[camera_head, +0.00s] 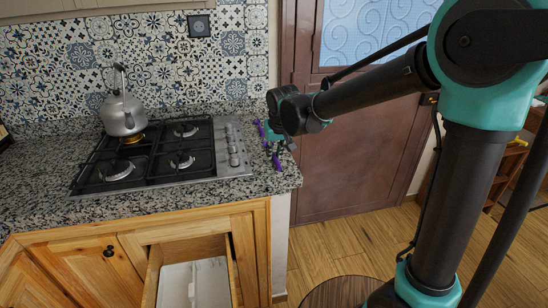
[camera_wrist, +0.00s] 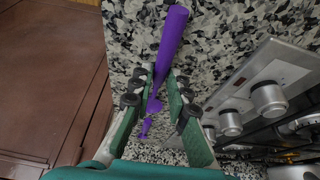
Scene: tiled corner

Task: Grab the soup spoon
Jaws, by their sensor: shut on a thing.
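The soup spoon (camera_wrist: 171,40) is purple. In the wrist view its thick handle runs up away from my gripper (camera_wrist: 160,88), and its thinner part passes between the fingers. My gripper is shut on it over the speckled countertop (camera_wrist: 130,30). In the head view my gripper (camera_head: 274,146) is at the right end of the counter, and purple parts of the spoon (camera_head: 276,161) show on both sides of it. The fingers hide part of the spoon. I cannot tell whether the spoon still touches the counter.
A gas stove (camera_head: 165,158) with a metal kettle (camera_head: 123,113) on it is left of my gripper, its knobs close by. A brown door (camera_head: 350,150) stands to the right. Below the counter, a drawer (camera_head: 195,285) is open with a pale thing inside.

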